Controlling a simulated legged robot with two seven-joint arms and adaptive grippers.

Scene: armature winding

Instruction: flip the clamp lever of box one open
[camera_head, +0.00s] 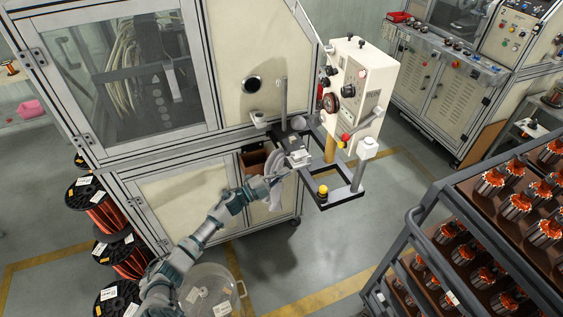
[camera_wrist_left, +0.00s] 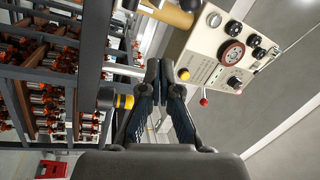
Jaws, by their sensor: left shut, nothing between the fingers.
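A cream control box (camera_head: 376,88) with dials and knobs stands on the frame beside the large machine. It also shows at the upper right of the left wrist view (camera_wrist_left: 208,42). In the wrist view a red ball knob (camera_wrist_left: 203,102) hangs below the box. I cannot tell which part is the clamp lever of box one. My left gripper (camera_head: 285,173) is shut and empty, below the grey fixture (camera_head: 296,155). Its fingertips (camera_wrist_left: 161,66) meet in the wrist view, apart from the red knob. My right gripper is out of view.
A dark frame (camera_head: 335,196) with a yellow-topped button (camera_head: 323,190) extends beside the gripper. The large cabinet machine (camera_head: 188,200) stands behind my arm. Copper wire spools (camera_head: 104,215) are at left. A rack of armatures (camera_head: 435,205) is at right. Floor between is clear.

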